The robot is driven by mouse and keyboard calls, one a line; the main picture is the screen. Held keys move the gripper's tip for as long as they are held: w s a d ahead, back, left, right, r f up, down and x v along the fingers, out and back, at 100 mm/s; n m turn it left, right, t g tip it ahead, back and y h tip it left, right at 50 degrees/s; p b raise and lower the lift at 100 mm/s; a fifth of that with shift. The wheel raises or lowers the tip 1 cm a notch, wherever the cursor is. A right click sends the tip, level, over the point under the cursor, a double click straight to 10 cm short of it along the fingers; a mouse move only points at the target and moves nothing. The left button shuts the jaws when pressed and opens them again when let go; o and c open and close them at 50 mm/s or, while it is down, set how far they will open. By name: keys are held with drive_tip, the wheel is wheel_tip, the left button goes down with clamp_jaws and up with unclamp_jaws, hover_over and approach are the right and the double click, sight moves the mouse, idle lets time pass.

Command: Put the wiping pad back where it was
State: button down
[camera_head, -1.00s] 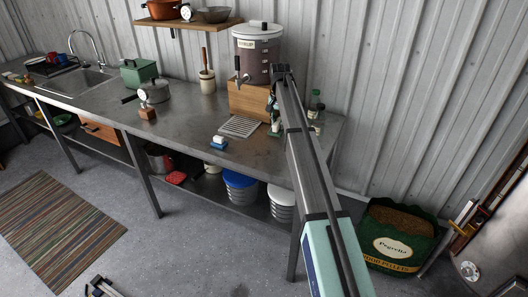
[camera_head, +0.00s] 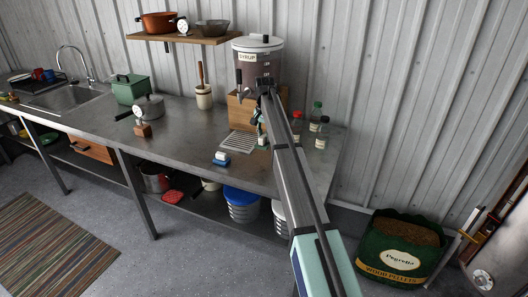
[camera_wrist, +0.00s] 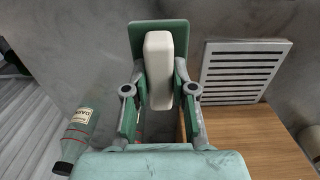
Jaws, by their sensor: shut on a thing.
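My gripper (camera_wrist: 160,108) is shut on the white handle block (camera_wrist: 158,70) of a small pad with a green plate (camera_wrist: 142,32), which looks like the wiping pad. In the head view my gripper (camera_head: 258,120) is at the front of the wooden box, below the syrup dispenser. The green and white pad (camera_head: 262,142) shows small beneath it, just right of the slatted drip tray (camera_head: 240,141). I cannot tell whether the pad touches the counter. A similar blue and white block (camera_head: 221,158) lies on the counter, left of the gripper and nearer the front edge.
The syrup dispenser (camera_head: 258,62) stands on the wooden box (camera_head: 240,112). Several bottles (camera_head: 321,134) stand right of my arm; one bottle (camera_wrist: 78,132) is left of the gripper in the wrist view.

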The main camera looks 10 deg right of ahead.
drive_tip(key=shift+f+p, duration=1.05)
drive_tip(key=shift+f, duration=3.6)
drive_tip(key=shift+f, duration=0.2)
drive_tip(key=c, duration=1)
unclamp_jaws()
drive_tip(key=shift+o, duration=0.2)
drive_tip(key=shift+r, duration=0.15)
wheel_tip(320, 180, up, 12)
drive_tip(key=b, duration=0.3)
drive_tip(key=shift+r, duration=0.1)
